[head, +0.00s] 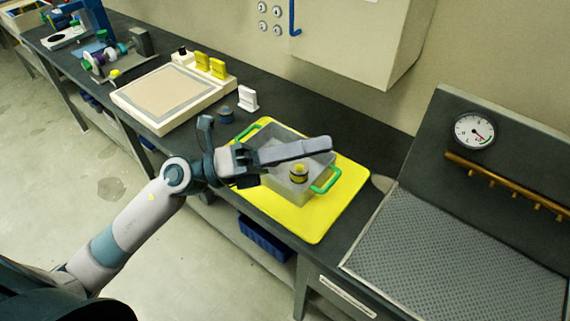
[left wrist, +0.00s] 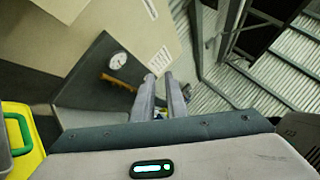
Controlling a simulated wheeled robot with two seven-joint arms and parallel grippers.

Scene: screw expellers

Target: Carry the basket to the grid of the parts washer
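The grey see-through basket (head: 283,189) with two green handles stands on a yellow mat (head: 313,224) on the dark bench. A small yellow and dark part (head: 298,173) is in it. My left gripper (head: 326,145) is above the basket, its fingers pointing right across it and hiding some of it. In the left wrist view the fingers (left wrist: 160,82) stand slightly apart with nothing between them. A green handle (left wrist: 20,132) shows at that view's left edge. The parts washer's grid (head: 470,255) is to the right of the mat. My right gripper is out of view.
The washer's back panel carries a gauge (head: 474,131) and a brass pipe (head: 505,184). A cream cabinet (head: 345,35) hangs above the bench. A cream tray (head: 172,95), yellow blocks and a white stand (head: 247,98) are left of the mat. The grid is bare.

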